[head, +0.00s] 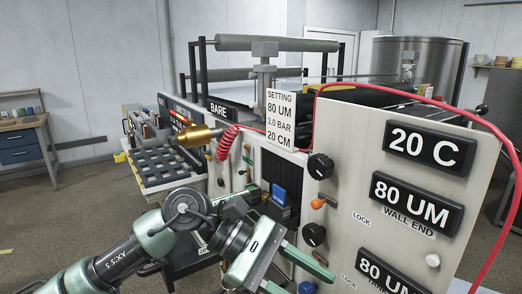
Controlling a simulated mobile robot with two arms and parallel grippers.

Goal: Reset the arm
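My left arm comes in from the lower left, bent at its elbow, in front of the coating machine (340,120). My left gripper (299,282) is low in the middle of the head view, close to the machine's front panel. Its two green fingers are spread apart, with nothing seen between them; the lower finger is partly cut off by the bottom edge. Whether a finger touches the panel cannot be told. My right gripper is not in view.
Panel knobs (320,166) and orange-tipped levers (320,203) stick out near my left gripper. A brass cylinder (198,135) with a red coiled hose (228,141) juts out above the arm. A slotted tray (165,165) stands left. Open floor (75,225) lies farther left.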

